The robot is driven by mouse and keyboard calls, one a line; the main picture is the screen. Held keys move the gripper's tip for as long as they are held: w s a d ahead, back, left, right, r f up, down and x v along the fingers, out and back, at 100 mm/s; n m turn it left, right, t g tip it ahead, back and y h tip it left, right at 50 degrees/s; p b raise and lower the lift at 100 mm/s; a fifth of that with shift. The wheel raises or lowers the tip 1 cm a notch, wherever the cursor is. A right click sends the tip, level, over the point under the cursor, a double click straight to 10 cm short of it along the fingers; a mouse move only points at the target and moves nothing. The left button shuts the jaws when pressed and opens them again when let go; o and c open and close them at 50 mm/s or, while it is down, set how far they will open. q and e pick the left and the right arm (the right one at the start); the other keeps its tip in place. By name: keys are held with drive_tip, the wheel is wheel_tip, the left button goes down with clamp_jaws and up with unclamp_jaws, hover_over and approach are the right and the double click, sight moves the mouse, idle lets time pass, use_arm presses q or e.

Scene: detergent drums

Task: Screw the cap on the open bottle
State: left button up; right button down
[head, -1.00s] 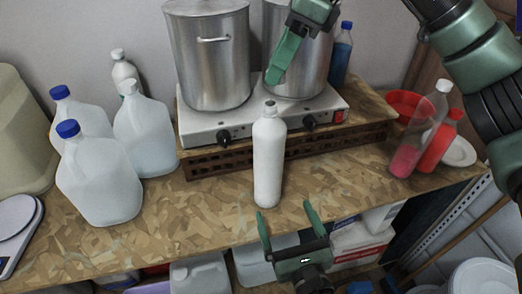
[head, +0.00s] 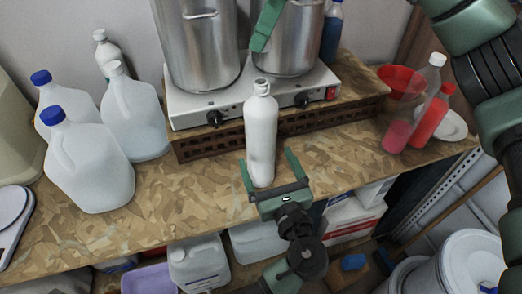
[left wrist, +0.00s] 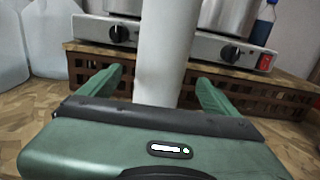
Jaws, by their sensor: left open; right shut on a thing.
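The open bottle (head: 261,135) is white, slim and upright near the table's front edge, with an uncapped neck. My left gripper (head: 267,157) is open at its lower part, one finger on each side. In the left wrist view the bottle (left wrist: 164,50) stands between the spread fingers (left wrist: 160,76), with gaps on both sides; its base is hidden. My right gripper (head: 263,35) is at the top of the head view, above and behind the bottle and in front of the right pot. It is shut; what it holds, seemingly the cap, is hidden.
Two steel pots (head: 203,50) stand on a hotplate (head: 190,108) on a wooden rack behind the bottle. White jugs (head: 92,170) with blue caps stand left. A pink-filled bottle (head: 405,125), a red bottle (head: 430,115) and a red funnel (head: 400,82) are right.

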sight(261, 148)
use_arm(q)
drive_tip(key=x, duration=0.5)
drive_tip(key=shift+w, duration=0.15)
use_arm(e)
drive_tip(key=shift+w, duration=0.1)
use_arm(q)
clamp_jaws()
use_arm(e)
drive_tip(key=shift+f, duration=2.5)
